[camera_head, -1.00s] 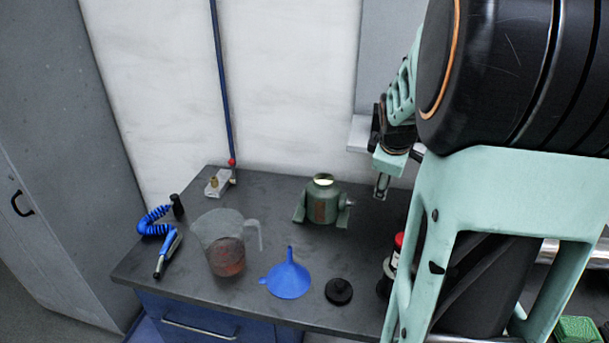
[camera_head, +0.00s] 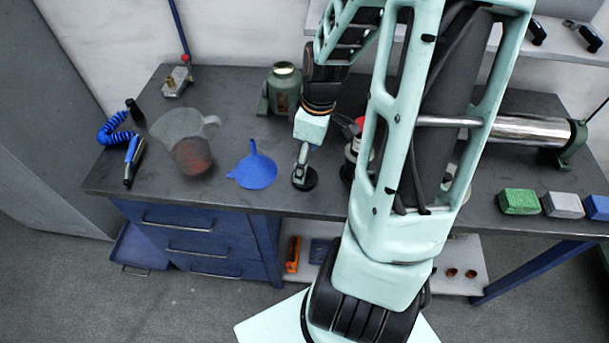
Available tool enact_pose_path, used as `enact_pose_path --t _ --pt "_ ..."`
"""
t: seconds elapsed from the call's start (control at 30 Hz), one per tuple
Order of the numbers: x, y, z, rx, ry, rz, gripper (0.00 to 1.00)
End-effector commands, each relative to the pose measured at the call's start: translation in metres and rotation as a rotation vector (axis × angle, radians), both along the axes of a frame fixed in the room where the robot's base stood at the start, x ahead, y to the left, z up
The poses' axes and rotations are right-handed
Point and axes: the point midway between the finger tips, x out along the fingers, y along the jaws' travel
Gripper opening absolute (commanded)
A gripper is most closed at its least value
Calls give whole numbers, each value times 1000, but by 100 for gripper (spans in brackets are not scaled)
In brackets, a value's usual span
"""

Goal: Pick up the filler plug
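The filler plug (camera_head: 311,180) is a black round cap lying near the front edge of the dark workbench (camera_head: 232,199), just right of the blue funnel (camera_head: 254,170). My gripper (camera_head: 299,178) points down over the plug, its fingertips at the plug's left and middle part in the picture. The gripper hides part of the plug's top. Contact is not clear, and the finger gap is too small to read.
A jug of reddish liquid (camera_head: 190,155) stands left of the funnel. A green jack-like body (camera_head: 281,88) stands behind my gripper. A red-capped bottle (camera_head: 352,150) is close on the right, partly behind my arm. Coloured blocks (camera_head: 519,202) lie far right.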

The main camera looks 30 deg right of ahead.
Motion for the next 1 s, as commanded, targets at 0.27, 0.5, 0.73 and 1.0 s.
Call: enact_pose_path --t 0.27,0.5,0.73,1.0 --pt "3 3 -39 2 2 2 68" --pt "4 3 -48 0 0 0 68" --pt "4 3 -48 0 -1 0 58" --pt "4 3 -48 0 -1 1 29"
